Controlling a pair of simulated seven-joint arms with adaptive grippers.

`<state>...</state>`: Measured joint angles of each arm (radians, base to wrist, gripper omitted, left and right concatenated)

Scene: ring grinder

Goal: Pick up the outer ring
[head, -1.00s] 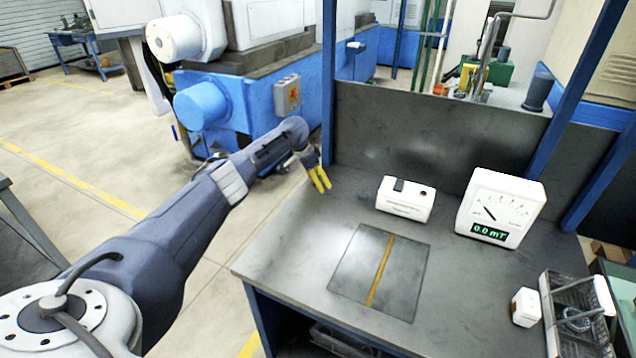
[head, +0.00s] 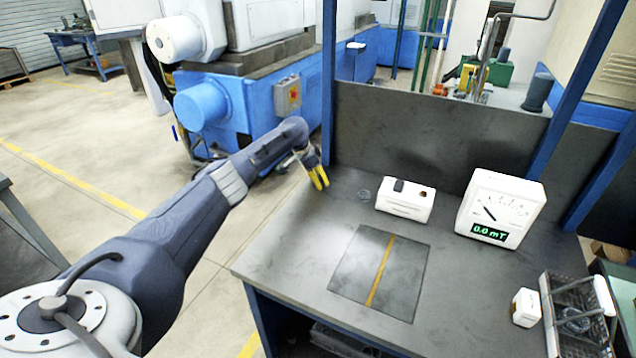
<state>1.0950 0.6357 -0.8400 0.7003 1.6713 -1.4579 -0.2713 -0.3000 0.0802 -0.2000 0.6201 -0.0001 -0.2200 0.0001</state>
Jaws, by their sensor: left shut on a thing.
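My left gripper (head: 318,177), with yellow fingers, is above or at the table's back left corner. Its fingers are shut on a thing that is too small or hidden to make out. A round metallic thing (head: 574,321) shows in the wire basket at the right. My right gripper is not in view.
A white box (head: 405,200) with a black top piece and a white gauge (head: 500,209) reading 0.0 mT stand at the back. A dark plate (head: 350,270) with a yellow stripe lies mid-table. A small white block (head: 526,307) stands by the basket (head: 556,285). A blue post (head: 329,90) rises close behind the gripper.

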